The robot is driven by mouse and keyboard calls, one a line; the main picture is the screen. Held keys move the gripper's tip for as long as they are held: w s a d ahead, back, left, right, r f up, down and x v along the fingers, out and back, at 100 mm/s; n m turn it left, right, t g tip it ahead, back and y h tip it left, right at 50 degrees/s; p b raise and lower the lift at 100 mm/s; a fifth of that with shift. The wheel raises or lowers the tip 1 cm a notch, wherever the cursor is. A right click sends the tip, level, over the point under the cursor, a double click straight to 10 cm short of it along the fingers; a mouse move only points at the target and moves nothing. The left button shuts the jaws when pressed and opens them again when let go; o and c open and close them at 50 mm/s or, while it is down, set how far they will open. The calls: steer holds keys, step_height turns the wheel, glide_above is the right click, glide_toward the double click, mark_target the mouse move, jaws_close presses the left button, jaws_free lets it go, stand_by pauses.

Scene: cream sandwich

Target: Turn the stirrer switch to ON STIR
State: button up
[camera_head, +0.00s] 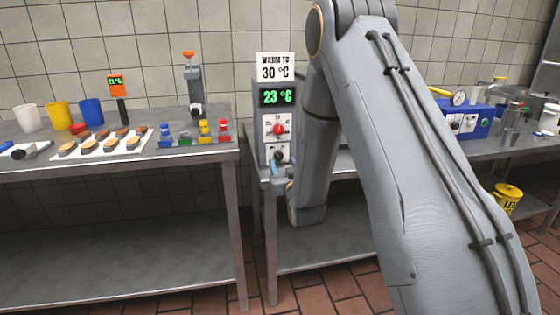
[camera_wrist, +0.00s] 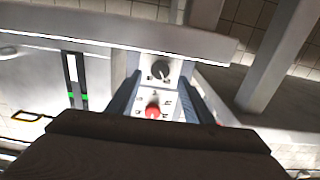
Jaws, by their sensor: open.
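A grey control box (camera_head: 267,155) stands at the middle table's left end, with a green "23 °C" display. Its white panel has a red knob (camera_head: 279,129) and, below it, a small black knob (camera_head: 278,156), apparently the stirrer switch. The wrist view shows the black knob (camera_wrist: 160,70) and the red knob (camera_wrist: 152,112) between two blue-grey fingers. My gripper (camera_wrist: 160,88) is open and empty in front of the panel. In the head view my gripper (camera_head: 281,180) is partly hidden by my arm. The switch's labels are too small to read.
A "WARM TO 30 °C" sign (camera_head: 276,67) tops the box. The left table (camera_head: 60,170) holds cups, a white board with sandwich pieces and coloured items. A blue device (camera_head: 468,119) stands on the right table. A yellow bin (camera_head: 507,197) is below it.

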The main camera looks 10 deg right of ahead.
mark_target(279, 157)
steer(key=shift+w, duration=2.15)
steer(key=c, duration=1.1)
